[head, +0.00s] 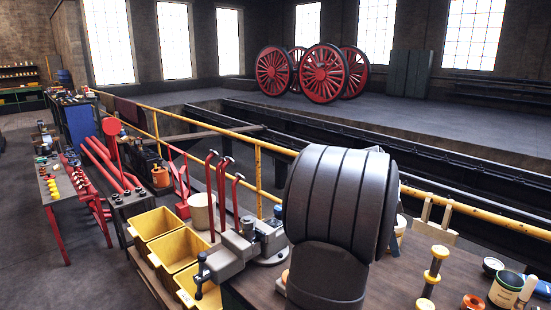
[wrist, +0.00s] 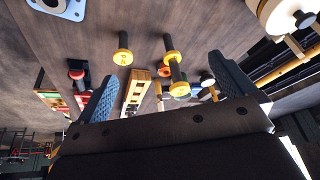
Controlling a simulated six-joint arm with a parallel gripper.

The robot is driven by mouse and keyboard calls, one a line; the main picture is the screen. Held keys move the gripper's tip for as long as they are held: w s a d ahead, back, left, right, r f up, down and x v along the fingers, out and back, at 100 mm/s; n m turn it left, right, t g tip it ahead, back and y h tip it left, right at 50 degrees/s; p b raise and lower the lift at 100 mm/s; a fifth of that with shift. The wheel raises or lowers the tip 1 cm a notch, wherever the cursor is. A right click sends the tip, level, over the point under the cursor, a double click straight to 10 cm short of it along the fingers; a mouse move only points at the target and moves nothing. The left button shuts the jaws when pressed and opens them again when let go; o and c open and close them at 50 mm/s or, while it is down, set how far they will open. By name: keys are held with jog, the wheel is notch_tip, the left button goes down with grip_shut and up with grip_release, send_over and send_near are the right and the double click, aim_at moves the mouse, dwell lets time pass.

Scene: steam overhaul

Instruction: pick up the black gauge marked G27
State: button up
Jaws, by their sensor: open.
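No marking G27 can be read in either view. A small round gauge with a dark rim and pale face (head: 492,265) lies on the wooden bench at the right in the head view. Pieces with black handles and yellow ends stand on the bench (head: 432,270); in the wrist view two of them (wrist: 122,52) (wrist: 173,70) appear ahead of the fingers, their end markings too small to read. My gripper (wrist: 162,68) is open, its two blue fingers wide apart with nothing held. In the head view my arm hides it.
Yellow bins (head: 172,250) stand left of the vice. A yellow railing (head: 480,214) runs behind the bench.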

jog(key=shift+c, duration=0.2)
dwell(0.3)
jog(key=c, duration=0.4)
jog(key=n+t+h, duration=0.1)
jog(key=n+t, duration=0.2)
jog(key=n, duration=0.4)
send_near(494, 264)
jog(key=shift+x, duration=4.6)
